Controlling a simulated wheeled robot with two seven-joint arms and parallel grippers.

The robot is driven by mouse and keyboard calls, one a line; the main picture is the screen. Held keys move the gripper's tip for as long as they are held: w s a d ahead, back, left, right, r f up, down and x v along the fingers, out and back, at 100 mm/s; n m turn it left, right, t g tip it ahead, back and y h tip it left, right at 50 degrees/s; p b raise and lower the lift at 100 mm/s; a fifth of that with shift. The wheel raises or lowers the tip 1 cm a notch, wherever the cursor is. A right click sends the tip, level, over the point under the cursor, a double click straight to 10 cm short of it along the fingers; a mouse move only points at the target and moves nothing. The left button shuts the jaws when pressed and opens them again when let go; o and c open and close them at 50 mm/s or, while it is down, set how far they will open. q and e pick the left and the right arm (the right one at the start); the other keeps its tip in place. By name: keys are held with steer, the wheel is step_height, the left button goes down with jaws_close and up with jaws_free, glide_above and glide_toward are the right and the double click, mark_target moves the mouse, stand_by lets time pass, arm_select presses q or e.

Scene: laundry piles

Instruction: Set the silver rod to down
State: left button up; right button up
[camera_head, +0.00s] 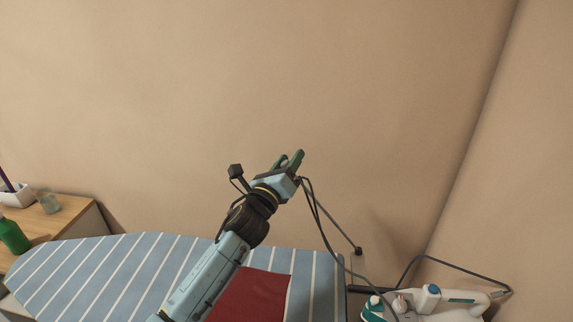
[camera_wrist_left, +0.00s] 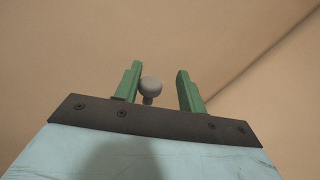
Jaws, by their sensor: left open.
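A thin rod (camera_head: 335,222) slants up and left from a dark fitting at the right end of the ironing board to my left gripper (camera_head: 290,160). In the left wrist view, the rod's rounded grey knob (camera_wrist_left: 151,88) shows between the green fingers of my left gripper (camera_wrist_left: 155,80). The fingers are open, with the knob closer to the left finger and a clear gap to the right one. I cannot tell whether the left finger touches it. My right gripper is not in view.
The striped ironing board (camera_head: 110,265) lies below my left arm, with a red cloth (camera_head: 250,297) on it. A white iron (camera_head: 440,302) with a dark cord is at the lower right. A wooden cabinet (camera_head: 75,212) with a green bottle (camera_head: 12,236) stands left. A beige wall is behind.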

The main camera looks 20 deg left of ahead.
arm_select(q)
steer(key=b+v, duration=0.1)
steer(key=v, duration=1.2)
steer(key=shift+s, duration=0.2)
steer(key=shift+f, duration=0.1)
